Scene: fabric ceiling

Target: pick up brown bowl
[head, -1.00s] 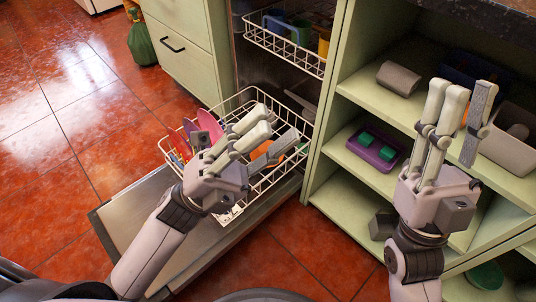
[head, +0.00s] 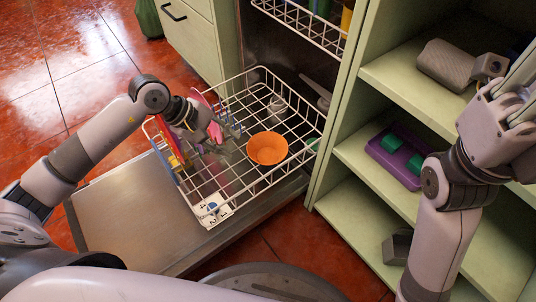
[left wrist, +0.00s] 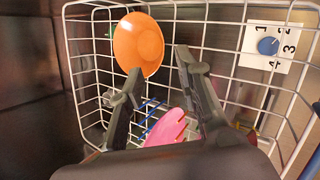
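An orange bowl (head: 267,148) sits in the white wire dishwasher rack (head: 262,189); no clearly brown bowl shows. In the left wrist view, the bowl (left wrist: 138,42) is at the upper left, just beyond the fingertips. My left gripper (head: 222,146) is over the rack, left of the bowl. In the left wrist view its two fingers (left wrist: 160,64) are spread with nothing held between them. A pink item (left wrist: 167,127) lies below, between the fingers. My right gripper (head: 520,90) is at the right edge, partly cut off, away from the bowl.
The lowered dishwasher door (head: 130,220) lies under the rack. An upper rack (head: 305,25) hangs above. Green shelves at the right hold a purple tray (head: 395,160) with green blocks and a grey object (head: 445,65). A numbered tile (head: 213,209) is at the rack's front.

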